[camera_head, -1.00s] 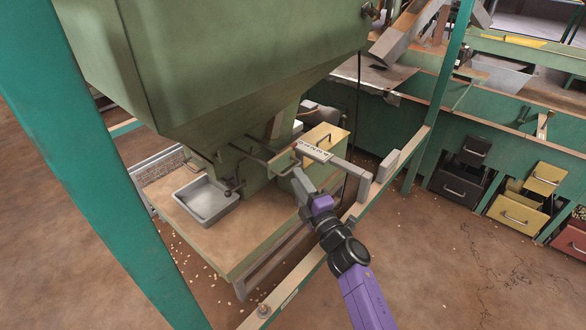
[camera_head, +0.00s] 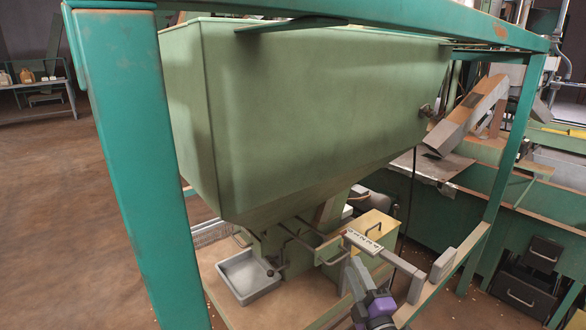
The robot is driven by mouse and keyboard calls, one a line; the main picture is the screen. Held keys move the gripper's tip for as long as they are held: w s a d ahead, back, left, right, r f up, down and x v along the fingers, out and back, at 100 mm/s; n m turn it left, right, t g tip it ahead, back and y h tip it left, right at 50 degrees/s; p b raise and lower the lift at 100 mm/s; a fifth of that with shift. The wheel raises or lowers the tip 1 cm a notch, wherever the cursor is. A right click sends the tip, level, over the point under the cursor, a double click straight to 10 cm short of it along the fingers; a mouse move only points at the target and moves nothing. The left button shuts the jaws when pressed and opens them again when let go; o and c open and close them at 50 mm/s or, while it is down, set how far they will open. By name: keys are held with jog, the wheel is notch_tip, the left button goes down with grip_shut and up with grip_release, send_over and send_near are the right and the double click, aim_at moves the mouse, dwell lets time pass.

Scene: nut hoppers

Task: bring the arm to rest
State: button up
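My gripper (camera_head: 354,272) shows at the bottom of the head view, right of centre, in front of the green hopper (camera_head: 310,110). Its grey end points up toward the hopper's outlet, close to a curved handle (camera_head: 334,258) and just below a grey lettered bar (camera_head: 362,241). I cannot tell whether it touches either one. The fingers are too small and end-on to show whether they are open or shut, and no held thing can be made out. My purple and black wrist is cut off by the lower picture edge.
A teal frame post (camera_head: 135,150) stands close on the left, with a rail (camera_head: 460,20) across the top. A grey tray (camera_head: 247,277) sits on the wooden base under the hopper. Dark drawers (camera_head: 530,285) stand at right. Open floor (camera_head: 60,220) lies at left.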

jog(key=s+d+m+g+h, duration=0.2)
jog(key=s+m, duration=0.7)
jog(key=s, duration=1.8)
jog(key=s+m+g+h, duration=0.25)
jog(key=s+m, duration=0.55)
jog(key=s, duration=1.9)
notch_tip(320, 180, up, 32)
jog(key=p, duration=3.1)
jog(key=shift+d+g, duration=0.15)
jog(key=shift+g, duration=0.3)
jog(key=shift+y, duration=0.25)
